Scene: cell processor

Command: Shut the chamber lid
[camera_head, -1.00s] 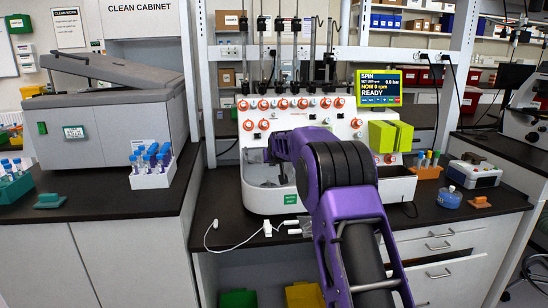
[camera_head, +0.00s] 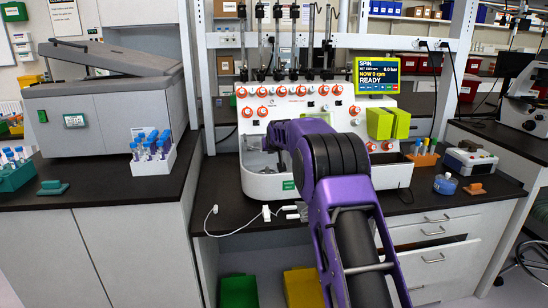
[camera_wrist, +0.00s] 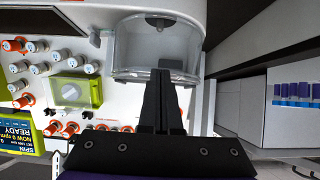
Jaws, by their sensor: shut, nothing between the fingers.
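The white cell processor (camera_head: 286,186) stands on the middle bench, with a lime-framed screen (camera_head: 377,81). Its clear, round chamber (camera_head: 251,160) is at the front left, partly hidden by my purple arm. In the wrist view the clear curved chamber wall (camera_wrist: 135,50) is at the top centre. I cannot tell the lid apart from the wall, nor how far open it is. My gripper (camera_wrist: 160,76) is shut and empty. Its dark fingertips appear at the chamber's rim; I cannot tell if they touch. In the head view my arm hides the gripper.
A lime block (camera_head: 388,123) sticks out from the processor's front on the right. A white rack of blue-capped tubes (camera_head: 153,163) and a large grey box (camera_head: 110,105) stand on the left bench. A white cable (camera_head: 235,230) lies along the front edge.

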